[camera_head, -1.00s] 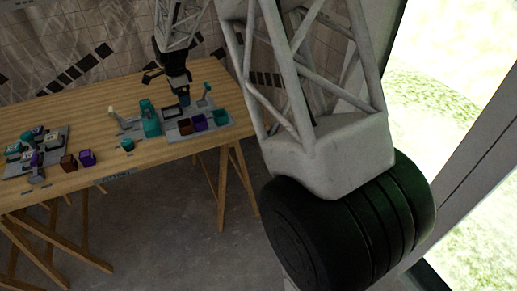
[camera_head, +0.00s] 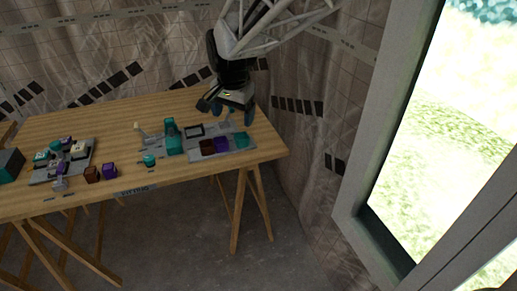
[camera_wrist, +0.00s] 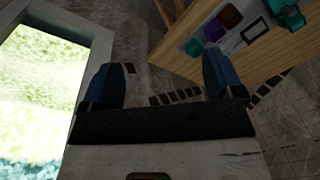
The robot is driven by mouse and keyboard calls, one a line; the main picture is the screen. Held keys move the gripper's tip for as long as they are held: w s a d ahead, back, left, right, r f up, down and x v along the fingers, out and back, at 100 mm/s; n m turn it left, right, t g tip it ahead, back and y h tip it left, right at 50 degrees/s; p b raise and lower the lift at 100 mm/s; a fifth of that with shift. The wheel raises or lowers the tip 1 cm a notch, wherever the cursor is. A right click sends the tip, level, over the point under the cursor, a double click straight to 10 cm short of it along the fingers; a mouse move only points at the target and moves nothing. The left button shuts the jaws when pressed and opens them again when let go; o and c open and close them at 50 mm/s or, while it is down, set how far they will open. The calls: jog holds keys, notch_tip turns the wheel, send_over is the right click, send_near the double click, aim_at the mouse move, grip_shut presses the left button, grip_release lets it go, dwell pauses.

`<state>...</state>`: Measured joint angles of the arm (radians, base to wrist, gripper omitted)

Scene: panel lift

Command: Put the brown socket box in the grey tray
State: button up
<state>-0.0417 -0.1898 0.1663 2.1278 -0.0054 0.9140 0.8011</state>
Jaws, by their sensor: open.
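Another brown box (camera_head: 207,147) stands on the grey board (camera_head: 180,150) at the right end. A dark-framed grey rectangle (camera_head: 194,130) lies on this board; I cannot tell whether it or the board is the tray. In the wrist view, that board's brown box (camera_wrist: 230,17) and the dark frame (camera_wrist: 253,30) show at the upper right. My gripper (camera_head: 232,112) is open and empty above the board's back right; its fingers show in the wrist view (camera_wrist: 158,65).
A second grey board (camera_head: 45,174) with several small blocks lies at the left. A teal upright block (camera_head: 171,138) and a small teal piece (camera_head: 149,161) stand mid-table. A tiled wall is behind; a window is at right.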

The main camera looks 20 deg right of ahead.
jog(key=s+d+n, duration=0.1)
jog(key=s+n, duration=0.3)
jog(key=s, duration=0.9)
jog(key=s+d+n+t, duration=0.1)
jog(key=s+n, duration=0.3)
jog(key=s, duration=0.9)
jog(key=shift+s+d+f, duration=0.25)
jog(key=shift+s+d, duration=0.05)
jog(key=shift+d, duration=0.05)
jog(key=shift+c, duration=0.4)
